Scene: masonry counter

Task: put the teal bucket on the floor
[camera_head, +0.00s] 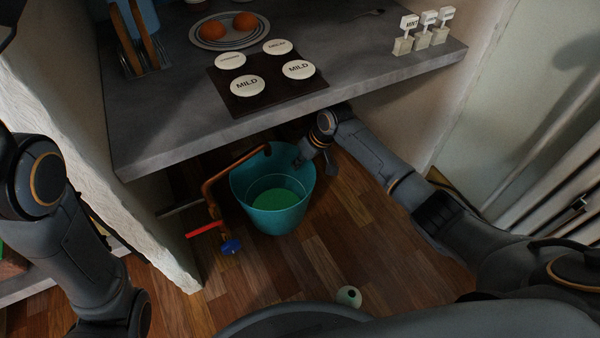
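The teal bucket (270,220) is upright below the front edge of the counter, over the wooden floor, with something green inside it. I cannot tell for sure whether its base touches the floor (335,240). My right gripper (301,160) is at the bucket's upper right rim, under the counter edge. Its fingers are small and dark here, so I cannot tell whether they are closed on the rim. My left arm comes in at the left, but its gripper is out of view.
The grey counter (170,130) overhangs the bucket. A copper pipe (212,188) with a red lever (205,229) and blue knob (231,247) is close to its left side. A small pale round object (348,296) is on the floor in front. Open floor lies right of the bucket.

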